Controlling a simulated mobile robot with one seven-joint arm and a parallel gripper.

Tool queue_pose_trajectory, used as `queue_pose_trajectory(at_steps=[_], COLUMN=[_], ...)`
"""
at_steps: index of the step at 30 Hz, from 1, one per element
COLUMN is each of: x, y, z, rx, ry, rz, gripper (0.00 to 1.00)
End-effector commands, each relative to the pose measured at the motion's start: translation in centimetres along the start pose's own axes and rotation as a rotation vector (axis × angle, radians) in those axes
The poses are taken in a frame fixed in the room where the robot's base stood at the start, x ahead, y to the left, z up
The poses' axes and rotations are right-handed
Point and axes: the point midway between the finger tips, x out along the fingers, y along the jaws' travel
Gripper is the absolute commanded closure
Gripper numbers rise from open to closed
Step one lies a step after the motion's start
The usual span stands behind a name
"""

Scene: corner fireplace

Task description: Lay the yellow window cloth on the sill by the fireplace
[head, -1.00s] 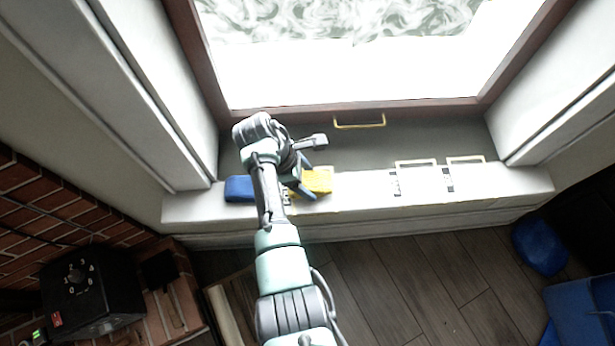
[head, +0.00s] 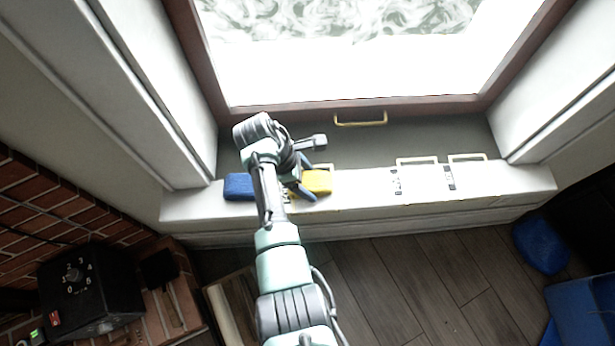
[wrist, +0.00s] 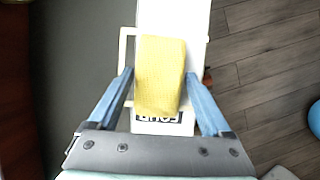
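The yellow window cloth (head: 317,183) lies on the white sill (head: 360,190) below the window. In the wrist view the yellow cloth (wrist: 161,75) lies flat, long side running away from me, over part of a pale rectangular outline and partly over a dark printed label. My gripper (head: 309,180) is over the sill at the cloth.
A blue cloth or sponge (head: 239,187) lies on the sill left of my gripper. Pale outlines (head: 417,160) with labels mark the sill to the right, which is bare. A black box with a dial (head: 88,287) stands by the brickwork at lower left. Blue items (head: 541,246) are at lower right.

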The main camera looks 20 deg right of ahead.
Motion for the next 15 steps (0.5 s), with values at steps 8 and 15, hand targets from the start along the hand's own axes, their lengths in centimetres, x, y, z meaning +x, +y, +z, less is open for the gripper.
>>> queue_pose_trajectory(at_steps=[8, 15], x=[0.0, -2.1], y=[0.0, 0.1], z=[0.0, 0.0], rx=[0.000, -0.001], ry=[0.000, 0.000], rz=[0.000, 0.005], gripper=[0.00, 0.00])
